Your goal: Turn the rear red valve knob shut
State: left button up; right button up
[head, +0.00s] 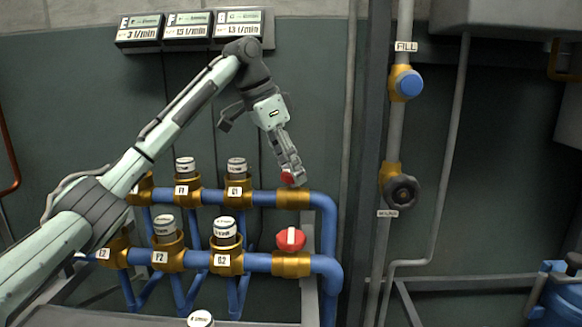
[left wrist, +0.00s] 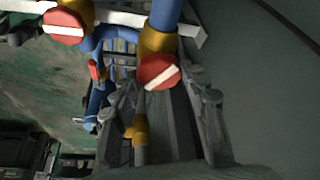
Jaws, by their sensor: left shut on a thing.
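The rear red valve knob (head: 287,178) sits on a brass fitting at the right end of the rear blue pipe, partly hidden by my left gripper (head: 293,174). In the left wrist view the rear knob (left wrist: 158,71) is a red disc with a white bar lying diagonally, between my left fingertips (left wrist: 165,85). My left gripper reaches down from above and is shut on this knob. The front red knob (head: 290,239), also with a white bar, is on the front pipe and apart from the gripper; it also shows in the left wrist view (left wrist: 64,25). My right gripper is not in view.
White-capped brass valves (head: 237,175) stand in two rows left of the knobs. A vertical pipe at the right carries a blue knob (head: 408,83) labelled FILL and a black handwheel (head: 401,192). Flow displays (head: 188,27) hang on the wall above.

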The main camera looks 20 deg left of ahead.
pick_arm(q)
jog(key=m+g, duration=0.1)
jog(key=m, duration=0.1)
jog(key=m+g+h, duration=0.1)
jog(key=m, duration=0.2)
jog(key=shift+w+m, duration=0.15)
jog(key=shift+m, duration=0.15)
jog(key=shift+w+a+m+g, duration=0.1)
jog(key=shift+m+g, duration=0.7)
jog(key=shift+m, duration=1.4)
jog(key=o, duration=1.2)
jog(key=shift+c, duration=0.2)
